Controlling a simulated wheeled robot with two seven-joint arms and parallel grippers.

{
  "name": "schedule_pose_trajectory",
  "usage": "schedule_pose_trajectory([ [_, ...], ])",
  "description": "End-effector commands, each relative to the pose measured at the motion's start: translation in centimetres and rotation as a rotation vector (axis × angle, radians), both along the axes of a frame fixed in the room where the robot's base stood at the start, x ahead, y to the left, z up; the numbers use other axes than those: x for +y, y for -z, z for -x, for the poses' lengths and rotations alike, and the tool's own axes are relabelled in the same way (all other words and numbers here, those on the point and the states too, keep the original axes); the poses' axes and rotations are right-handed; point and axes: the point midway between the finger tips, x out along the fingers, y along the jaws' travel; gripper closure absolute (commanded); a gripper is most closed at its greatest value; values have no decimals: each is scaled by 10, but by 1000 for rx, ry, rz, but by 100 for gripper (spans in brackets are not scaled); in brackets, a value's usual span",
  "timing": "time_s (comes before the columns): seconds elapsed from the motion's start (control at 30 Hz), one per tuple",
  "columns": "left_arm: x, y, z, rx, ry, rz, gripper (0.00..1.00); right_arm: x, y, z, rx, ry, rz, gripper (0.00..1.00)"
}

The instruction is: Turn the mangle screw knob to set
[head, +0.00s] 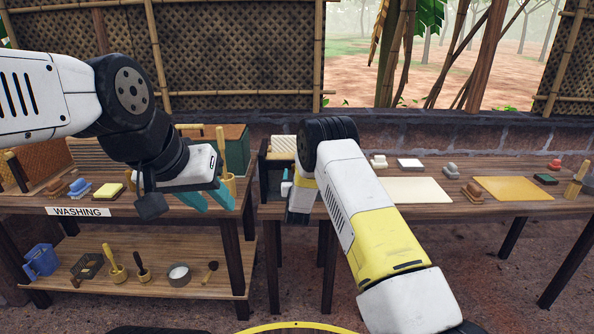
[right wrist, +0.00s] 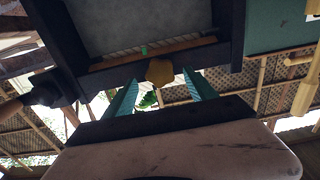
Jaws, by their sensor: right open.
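The mangle (head: 265,175) is a dark frame at the left end of the right table, partly hidden by my right arm in the head view. In the right wrist view its dark frame (right wrist: 230,40) fills the top. A yellow-brown lobed knob (right wrist: 160,72) sits below the frame's lower bar; I cannot make it out in the head view. My right gripper (right wrist: 160,77) is open, with one teal finger on each side of the knob and visible gaps between. My left gripper (head: 212,201) is open and empty over the right end of the washing table.
The washing table (head: 135,210) holds a yellow sponge (head: 108,190) and blue brush (head: 79,186). Its lower shelf holds a blue basket (head: 40,260) and several tools. Pale (head: 415,190) and amber (head: 513,188) sheets lie on the right table. A small green mark (right wrist: 144,50) shows above the knob.

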Motion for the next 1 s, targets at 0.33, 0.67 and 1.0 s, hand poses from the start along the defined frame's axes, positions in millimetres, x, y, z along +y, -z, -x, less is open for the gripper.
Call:
schedule_pose_trajectory([
  [0.33, 0, 0, 0, 0, 0, 0, 64, 0, 0, 47, 1, 0, -1, 35],
  [0.67, 0, 0, 0, 0, 0, 0, 64, 0, 0, 50, 1, 0, -1, 35],
  [1.0, 0, 0, 0, 0, 0, 0, 64, -22, -79, 49, 138, -19, -76, 35],
])
